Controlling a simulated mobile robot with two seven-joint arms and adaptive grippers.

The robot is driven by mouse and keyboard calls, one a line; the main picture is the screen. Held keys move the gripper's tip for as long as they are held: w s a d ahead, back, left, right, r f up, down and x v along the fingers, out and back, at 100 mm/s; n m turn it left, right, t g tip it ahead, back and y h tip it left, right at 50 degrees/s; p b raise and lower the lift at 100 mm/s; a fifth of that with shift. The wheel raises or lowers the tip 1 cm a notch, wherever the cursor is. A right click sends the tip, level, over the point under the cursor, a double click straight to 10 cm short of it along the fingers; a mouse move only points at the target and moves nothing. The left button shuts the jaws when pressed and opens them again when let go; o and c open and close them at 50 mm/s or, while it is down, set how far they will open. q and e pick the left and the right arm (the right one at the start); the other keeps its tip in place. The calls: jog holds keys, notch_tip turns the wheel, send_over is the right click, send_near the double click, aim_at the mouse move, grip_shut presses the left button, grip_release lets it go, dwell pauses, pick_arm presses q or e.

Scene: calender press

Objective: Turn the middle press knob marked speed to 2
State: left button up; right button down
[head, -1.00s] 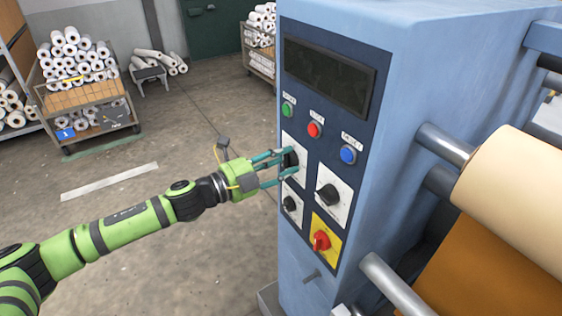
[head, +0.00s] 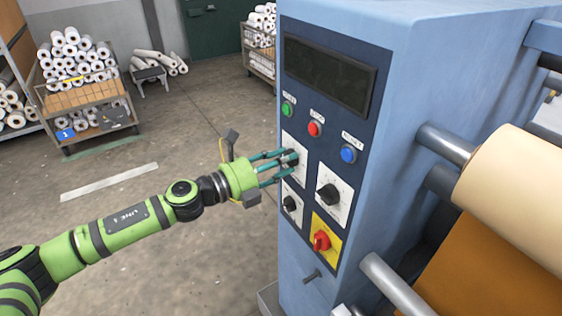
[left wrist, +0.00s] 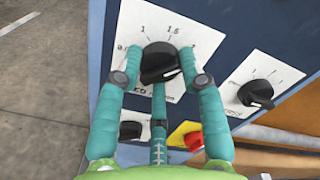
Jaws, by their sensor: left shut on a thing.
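The speed knob (head: 292,158) is black and sits on a white dial plate, upper left of the dials on the press panel. In the left wrist view the knob (left wrist: 160,64) shows close up, with "1" and what looks like "1.6" or "1.5" printed above it and "ED" below. My left gripper (head: 284,164) has three teal fingers and is shut on this knob, with one finger on each side and a third below. My right gripper is not in view.
A second black knob (head: 328,194) is to the right, a smaller one (head: 290,203) below, and a red switch (head: 321,240) on yellow lower right. Green (head: 287,109), red (head: 315,129) and blue (head: 348,154) buttons sit above.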

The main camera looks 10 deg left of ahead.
pick_arm(q)
jog(key=shift+m, duration=0.3)
jog(key=o, duration=1.1)
jog(key=shift+o, duration=0.2)
jog(key=v, duration=1.2)
